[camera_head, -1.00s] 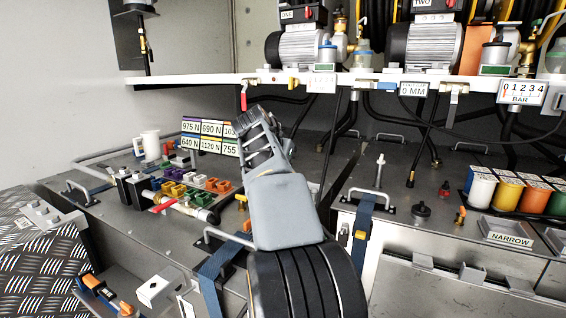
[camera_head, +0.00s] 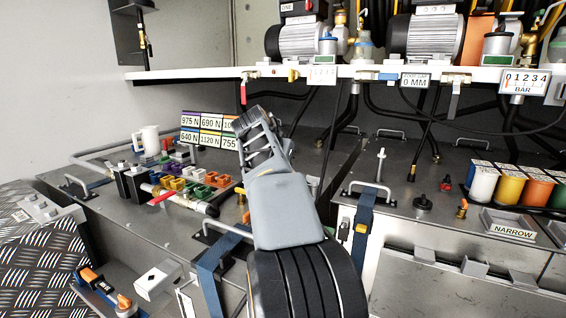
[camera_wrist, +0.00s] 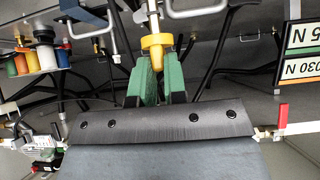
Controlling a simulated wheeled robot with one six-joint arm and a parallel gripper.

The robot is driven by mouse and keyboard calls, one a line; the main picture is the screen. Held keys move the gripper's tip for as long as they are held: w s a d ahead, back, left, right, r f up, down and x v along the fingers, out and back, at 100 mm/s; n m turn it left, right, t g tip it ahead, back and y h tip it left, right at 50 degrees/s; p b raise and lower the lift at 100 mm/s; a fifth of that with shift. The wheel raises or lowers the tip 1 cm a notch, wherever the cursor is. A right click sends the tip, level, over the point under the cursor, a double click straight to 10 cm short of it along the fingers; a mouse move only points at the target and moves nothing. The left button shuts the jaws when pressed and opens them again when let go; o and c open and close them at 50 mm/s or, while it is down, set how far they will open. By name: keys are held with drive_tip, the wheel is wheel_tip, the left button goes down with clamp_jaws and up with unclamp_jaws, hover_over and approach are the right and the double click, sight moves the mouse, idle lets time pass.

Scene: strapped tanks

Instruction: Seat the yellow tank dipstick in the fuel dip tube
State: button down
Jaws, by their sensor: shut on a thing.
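My gripper (camera_wrist: 155,85) has green finger pads that show at the middle of the wrist view, which is upside down. They are closed on the yellow dipstick (camera_wrist: 156,41), whose tapered yellow head sticks out past the pads. A narrower brass and pale part continues beyond it to the top edge of the picture. I cannot tell whether that is the dipstick's own shaft or a fitting behind it. In the head view my gripper (camera_head: 247,118) is over the tank deck, and the dipstick is hidden. I cannot identify the fuel dip tube for sure in either view.
Force labels (camera_head: 210,130) stand behind my gripper. Coloured blocks (camera_head: 195,180) and a white mug (camera_head: 150,140) are to its left. Metal handles (camera_head: 370,190) and blue straps (camera_head: 363,225) cross the tank tops. A shelf with pumps (camera_head: 430,37) and hanging black hoses overhangs the back.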

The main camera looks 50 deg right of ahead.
drive_tip(key=shift+f+b, duration=1.55)
drive_tip(key=shift+f, duration=0.2)
drive_tip(key=c, duration=1.1)
unclamp_jaws()
drive_tip(key=v, duration=1.3)
drive_tip(key=shift+a+r, duration=0.25)
drive_tip(key=shift+r, duration=0.05)
drive_tip(key=shift+s, duration=0.15)
